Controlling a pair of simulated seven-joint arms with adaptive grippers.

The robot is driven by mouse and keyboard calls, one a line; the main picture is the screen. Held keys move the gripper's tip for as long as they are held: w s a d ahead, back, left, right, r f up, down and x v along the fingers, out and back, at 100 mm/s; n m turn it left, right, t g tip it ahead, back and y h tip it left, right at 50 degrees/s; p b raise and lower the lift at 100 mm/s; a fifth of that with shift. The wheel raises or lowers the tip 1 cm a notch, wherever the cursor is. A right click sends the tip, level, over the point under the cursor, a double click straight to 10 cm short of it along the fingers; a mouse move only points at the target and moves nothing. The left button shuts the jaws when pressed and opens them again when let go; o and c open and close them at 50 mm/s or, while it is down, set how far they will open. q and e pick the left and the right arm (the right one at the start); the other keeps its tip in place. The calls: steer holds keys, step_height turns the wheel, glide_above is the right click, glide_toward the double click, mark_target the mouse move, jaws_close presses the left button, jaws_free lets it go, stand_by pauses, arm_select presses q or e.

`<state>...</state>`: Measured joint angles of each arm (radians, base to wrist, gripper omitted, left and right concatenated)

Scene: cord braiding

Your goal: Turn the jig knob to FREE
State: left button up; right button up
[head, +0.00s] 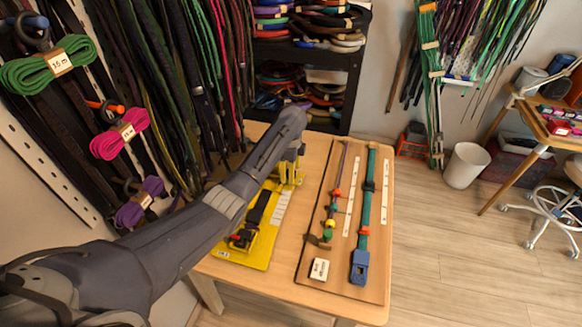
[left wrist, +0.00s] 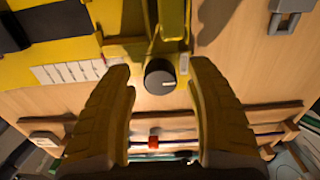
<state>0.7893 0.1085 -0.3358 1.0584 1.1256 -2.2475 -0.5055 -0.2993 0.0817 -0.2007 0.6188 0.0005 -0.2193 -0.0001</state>
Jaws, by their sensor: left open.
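The jig's round black knob (left wrist: 160,77) shows in the left wrist view, on the yellow jig (left wrist: 70,50). A small white label (left wrist: 184,64) is at its right; I cannot read it or the knob's setting. My left gripper (left wrist: 160,70) is open, with one finger on each side of the knob and a visible gap at both sides. In the head view the yellow jig board (head: 257,255) lies on the left part of the table, and my left arm reaches over it. The knob is hidden there. My right gripper is in neither view.
The wooden table (head: 318,148) also bears a braided cord (head: 335,195), a green strap with a blue buckle (head: 360,266) and a small white box (head: 319,269). Cord bundles (head: 48,65) hang at the left. A dark shelf (head: 352,70) stands behind the table.

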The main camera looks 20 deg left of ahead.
arm_select(q)
step_height(320, 180, up, 12)
stand_by(0.6)
stand_by(0.6)
